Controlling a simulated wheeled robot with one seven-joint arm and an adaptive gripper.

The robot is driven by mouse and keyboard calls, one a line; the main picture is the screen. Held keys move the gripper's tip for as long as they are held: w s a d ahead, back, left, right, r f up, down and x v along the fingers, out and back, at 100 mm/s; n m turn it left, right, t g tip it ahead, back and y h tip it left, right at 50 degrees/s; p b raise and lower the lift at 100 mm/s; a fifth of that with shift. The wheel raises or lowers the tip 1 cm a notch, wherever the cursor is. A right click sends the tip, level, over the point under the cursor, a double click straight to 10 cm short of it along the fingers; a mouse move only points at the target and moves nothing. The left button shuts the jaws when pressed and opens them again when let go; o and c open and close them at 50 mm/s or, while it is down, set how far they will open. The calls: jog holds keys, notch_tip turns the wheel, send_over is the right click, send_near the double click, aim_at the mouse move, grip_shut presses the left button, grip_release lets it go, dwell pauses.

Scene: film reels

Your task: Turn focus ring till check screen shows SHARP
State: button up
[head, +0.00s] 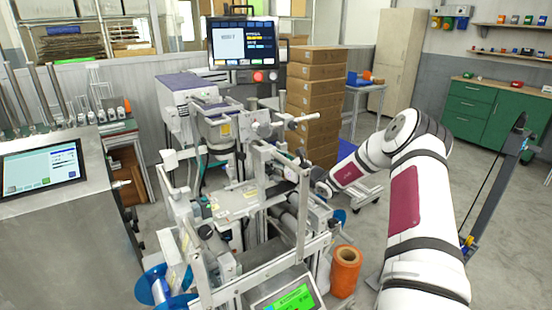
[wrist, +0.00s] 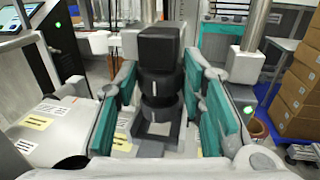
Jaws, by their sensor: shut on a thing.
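A black camera-like block with a round, ringed barrel below it (wrist: 160,85) stands upright in the middle of the wrist view. The focus ring appears to be part of this barrel; its marks cannot be read. My gripper (wrist: 160,100) has teal pads on both sides of the barrel and is shut on it. In the head view my arm reaches in from the right to the machine, and the gripper is largely hidden by the frame. A monitor (head: 243,43) above the machine shows a pale pane with small text that I cannot read surely.
The metal machine frame (head: 240,200) surrounds the work spot closely. A green-lit panel (head: 290,298) sits at its lower front, with an orange roll (head: 345,270) beside it. Stacked cardboard boxes (head: 315,95) stand behind. Another screen (head: 40,170) is at left. Open floor lies right.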

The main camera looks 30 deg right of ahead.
jog(key=o, duration=1.1)
jog(key=shift+o, duration=0.2)
jog(key=shift+s, duration=0.15)
jog(key=v, duration=1.1)
jog(key=shift+s, duration=0.35)
jog(key=shift+d, duration=0.1)
